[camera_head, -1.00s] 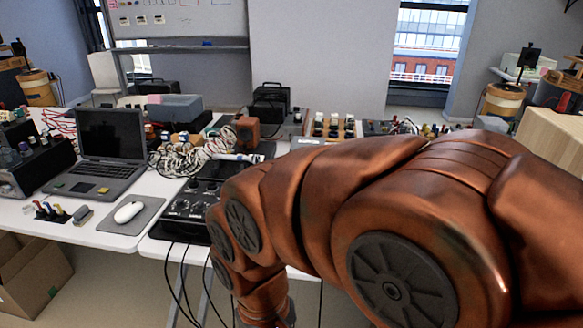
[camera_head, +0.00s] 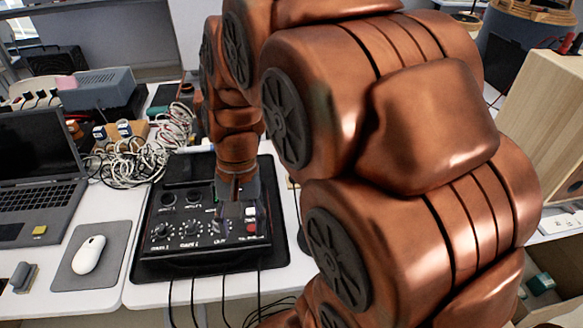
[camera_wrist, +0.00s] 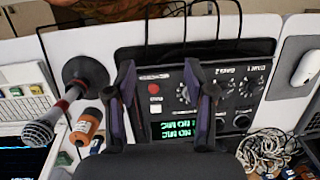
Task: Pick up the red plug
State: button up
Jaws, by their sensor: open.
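A small red round piece (camera_wrist: 154,88) shows on the face of the black control box (camera_wrist: 245,60), between my fingers in the wrist view. In the head view a red piece (camera_head: 251,227) shows near the box's right front. I cannot tell if it is a plug or a button, and no other red plug is clear to me. My gripper (camera_wrist: 159,70) is open, with nothing visible held, above the box. In the head view my gripper (camera_head: 239,212) points down over the box's right part. Its gap to the box is unclear.
A lit green display (camera_wrist: 173,128) and several knobs are on the box. A microphone (camera_wrist: 40,131) and orange bottle (camera_wrist: 87,127) stand left in the wrist view. A laptop (camera_head: 38,180), white mouse (camera_head: 89,254) and tangled white cables (camera_head: 130,163) lie left of the box in the head view.

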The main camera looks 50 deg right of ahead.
jog(key=w+d+r+m+t+y+p, duration=0.2)
jog(key=w+d+m, duration=0.7)
jog(key=d, duration=0.4)
jog(key=w+d+f+m+t+p, duration=0.15)
jog(key=d+m, duration=0.25)
jog(key=d, duration=0.6)
jog(key=w+d+f+m+t, duration=0.1)
jog(key=d+m+t, duration=0.1)
jog(key=d+m, duration=0.5)
jog(key=f, duration=0.3)
jog(key=f+n+p, duration=0.1)
jog(key=f, duration=0.2)
jog(key=d+f+n, duration=0.1)
jog(key=f, duration=0.2)
jog(key=shift+w+f+g+y+p, duration=0.1)
jog(key=shift+g+y+p, duration=0.15)
jog(key=shift+y+p, duration=0.05)
jog(key=shift+p+x, duration=0.5)
jog(key=shift+x, duration=2.3)
jog(key=shift+d, duration=0.1)
jog(key=shift+c, duration=0.3)
grip_shut()
